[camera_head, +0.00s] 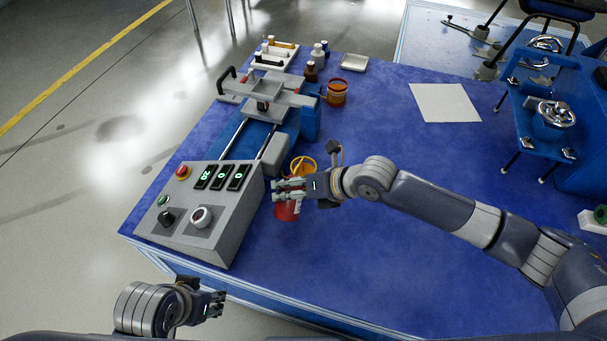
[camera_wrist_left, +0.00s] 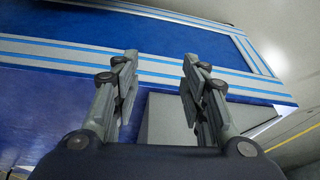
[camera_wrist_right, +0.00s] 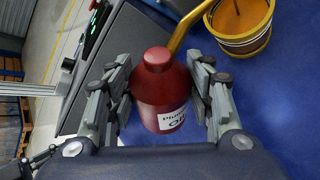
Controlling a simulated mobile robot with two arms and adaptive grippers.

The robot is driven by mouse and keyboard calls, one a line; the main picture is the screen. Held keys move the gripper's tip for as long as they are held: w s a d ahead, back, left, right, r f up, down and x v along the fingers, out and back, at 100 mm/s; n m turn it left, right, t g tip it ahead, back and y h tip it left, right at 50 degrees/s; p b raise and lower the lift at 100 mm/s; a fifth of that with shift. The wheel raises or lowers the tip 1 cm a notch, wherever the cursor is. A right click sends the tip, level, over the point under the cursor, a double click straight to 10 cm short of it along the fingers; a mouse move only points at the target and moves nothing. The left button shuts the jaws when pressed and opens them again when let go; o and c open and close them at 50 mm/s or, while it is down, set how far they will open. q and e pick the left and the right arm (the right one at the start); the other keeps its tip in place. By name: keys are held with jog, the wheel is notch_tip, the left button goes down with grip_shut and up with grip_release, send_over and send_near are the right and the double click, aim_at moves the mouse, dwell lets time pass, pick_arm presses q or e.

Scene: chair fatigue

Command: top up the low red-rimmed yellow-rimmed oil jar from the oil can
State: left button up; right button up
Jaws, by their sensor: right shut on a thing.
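The oil can (camera_wrist_right: 160,95) is dark red with a white label and a gold spout. My right gripper (camera_wrist_right: 158,95) is shut on its body. In the head view the can (camera_head: 286,212) shows red below the right gripper (camera_head: 278,190). The spout rises toward the near edge of a yellow-rimmed jar (camera_wrist_right: 242,42) with amber oil inside; its tip is cut off. That jar (camera_head: 311,163) stands partly behind the gripper in the head view. A red-rimmed orange jar (camera_head: 336,95) stands farther back. My left gripper (camera_head: 214,303) is empty and open, off the table's front edge.
A grey control box (camera_head: 200,212) with dials and a red button stands left of the can. A grey-blue test rig (camera_head: 262,118) is behind it. White paper (camera_head: 445,103), a small tray (camera_head: 355,62) and bottles (camera_head: 318,52) lie farther back. The table's right middle is clear.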

jog(key=shift+f+n+t+b, duration=0.4)
jog(key=shift+f+n+t, duration=0.1)
jog(key=shift+f+t, duration=0.25)
jog(key=shift+f+t+b, duration=0.35)
jog(key=shift+f+b, duration=0.05)
jog(key=shift+f, duration=0.15)
jog(key=shift+f+n, duration=0.15)
jog(key=shift+n, duration=0.15)
jog(key=shift+w+f+n+t+b, duration=0.2)
jog(key=shift+n+t+b, duration=0.1)
jog(key=shift+t+b, duration=0.3)
pick_arm(q)
jog(key=w+t, duration=0.1)
jog(key=w, duration=0.1)
jog(key=w+d+t, duration=0.1)
jog(key=w, duration=0.1)
jog(key=shift+w+d+f+h, duration=0.2)
jog(key=shift+w+h, duration=0.1)
jog(key=shift+w, duration=0.1)
jog(key=shift+f, duration=0.1)
